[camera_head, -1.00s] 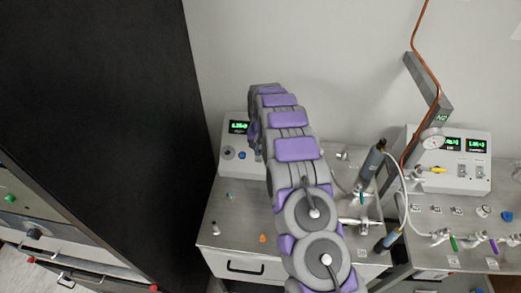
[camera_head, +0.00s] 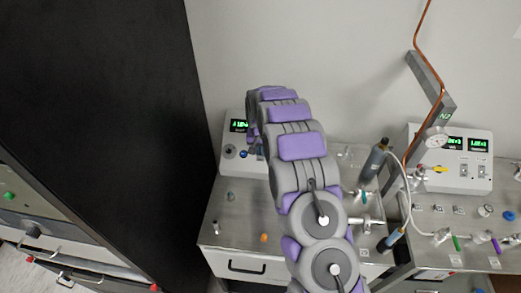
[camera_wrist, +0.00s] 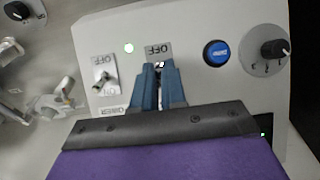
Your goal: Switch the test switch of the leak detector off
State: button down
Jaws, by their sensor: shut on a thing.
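The leak detector (camera_head: 229,150) is a pale box with a green-lit display at the back of the left metal bench, partly hidden behind my arm. In the wrist view its panel (camera_wrist: 195,25) fills most of the picture. My gripper (camera_wrist: 160,72) has its blue fingers together just below an "OFF" label (camera_wrist: 158,50), shut on a switch whose lever is mostly hidden between them. A second toggle switch (camera_wrist: 103,74) with its own label stands to the left and is untouched. In the head view my arm hides the gripper.
A dark bottle (camera_head: 374,162), tubing and valves stand right of my arm. A tall black cabinet (camera_head: 100,110) is at left.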

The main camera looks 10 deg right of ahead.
aim_at(260, 156)
jog(key=shift+s+a+f+t+h+b, duration=0.1)
jog(key=shift+s+f+t+h+b, duration=0.4)
jog(key=shift+t+b, duration=0.6)
jog(key=b, duration=0.1)
jog(key=t+b, duration=0.1)
jog(key=shift+s+f+b, duration=0.15)
jog(key=shift+s+b, duration=0.1)
jog(key=shift+b, duration=0.05)
jog(key=t+b, duration=0.1)
jog(key=b, duration=0.2)
jog(key=t+h+b, duration=0.1)
jog(key=b, duration=0.2)
jog(key=s+f+t+b, duration=0.1)
jog(key=t+b, duration=0.1)
jog(key=b, duration=0.1)
jog(key=shift+a, duration=0.25)
jog(key=shift+r+t+h+b, duration=0.1)
jog(key=shift+t+h+b, duration=0.2)
jog(key=shift+b, duration=0.65)
jog(key=shift+t+b, duration=0.3)
jog(key=shift+b, duration=0.25)
jog(key=c, duration=1.2)
grip_release()
jog(key=shift+a+r, duration=0.1)
jog(key=shift+a, duration=0.05)
